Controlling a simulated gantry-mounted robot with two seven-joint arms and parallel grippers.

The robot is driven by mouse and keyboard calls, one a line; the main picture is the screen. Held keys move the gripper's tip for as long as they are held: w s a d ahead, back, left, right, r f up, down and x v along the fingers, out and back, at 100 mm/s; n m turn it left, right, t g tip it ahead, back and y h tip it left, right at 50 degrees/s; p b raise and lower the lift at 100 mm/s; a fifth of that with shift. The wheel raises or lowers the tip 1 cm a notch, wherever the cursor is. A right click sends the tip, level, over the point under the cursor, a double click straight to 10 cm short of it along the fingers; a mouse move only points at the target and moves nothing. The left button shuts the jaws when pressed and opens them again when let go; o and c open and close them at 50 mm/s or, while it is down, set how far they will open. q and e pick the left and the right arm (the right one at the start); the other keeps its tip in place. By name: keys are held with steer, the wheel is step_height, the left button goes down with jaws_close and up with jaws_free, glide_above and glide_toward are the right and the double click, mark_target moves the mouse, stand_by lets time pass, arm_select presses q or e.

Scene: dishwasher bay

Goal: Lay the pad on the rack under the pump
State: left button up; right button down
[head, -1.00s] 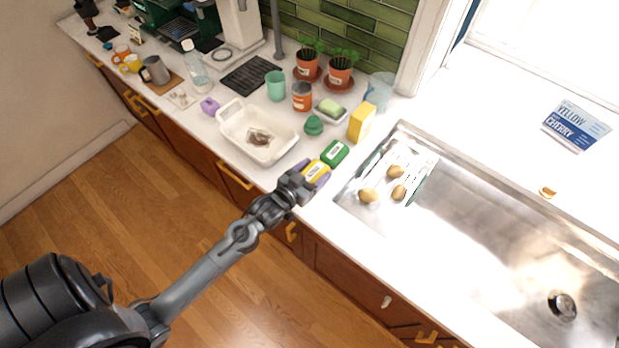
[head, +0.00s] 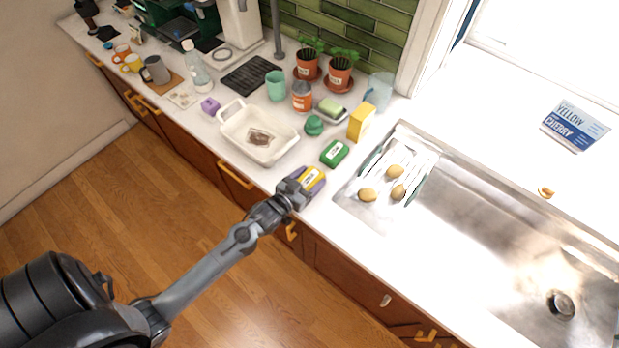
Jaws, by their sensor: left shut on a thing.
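My left gripper (head: 296,187) is shut on a small yellow and purple block with a white label (head: 312,179), which looks like a sponge or pad. It is at the counter's front edge, left of the sink. A green block with a white label (head: 334,153) lies just beyond it, apart from the gripper. A black slatted rack (head: 253,75) lies flat at the back of the counter, beside the foot of a grey upright post (head: 278,35). I cannot tell whether this post is the pump. My right gripper is not in view.
A white tub (head: 236,138) with something brown inside stands between gripper and rack. A teal cup (head: 275,85), orange can (head: 302,96), potted plants (head: 339,73) and yellow box (head: 361,122) stand behind. The sink (head: 480,215) is at right.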

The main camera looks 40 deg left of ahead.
arm_select(q)
steer(key=o, duration=1)
steer(key=shift+f, duration=0.1)
steer(key=shift+f+b, duration=0.15)
steer(key=shift+b, duration=0.25)
steer(key=shift+s, duration=0.3)
steer(key=s+d+g, duration=0.2)
steer(key=s, duration=0.2)
steer(key=s+d+g, duration=0.2)
steer(key=s, duration=0.3)
steer(key=s+d+r+m+g, duration=0.1)
steer(key=s+d+g, duration=0.1)
steer(key=s, duration=0.2)
steer(key=shift+s+d+r+h, duration=0.1)
steer(key=shift+s+d+h, duration=0.2)
steer(key=shift+s, duration=0.1)
steer(key=shift+o, duration=0.2)
steer(key=s+d+r+m+g, duration=0.1)
steer(key=s+d+r+g, duration=0.1)
steer(key=s+g, duration=0.3)
steer(key=s+d, duration=0.1)
steer(key=s, duration=0.2)
steer(key=shift+s+d+g, duration=0.2)
steer(key=shift+s+g, duration=0.15)
steer(key=shift+g, duration=0.05)
steer(key=shift+s+d+r, duration=0.1)
steer(key=shift+s+r, duration=0.1)
steer(key=shift+s, duration=0.25)
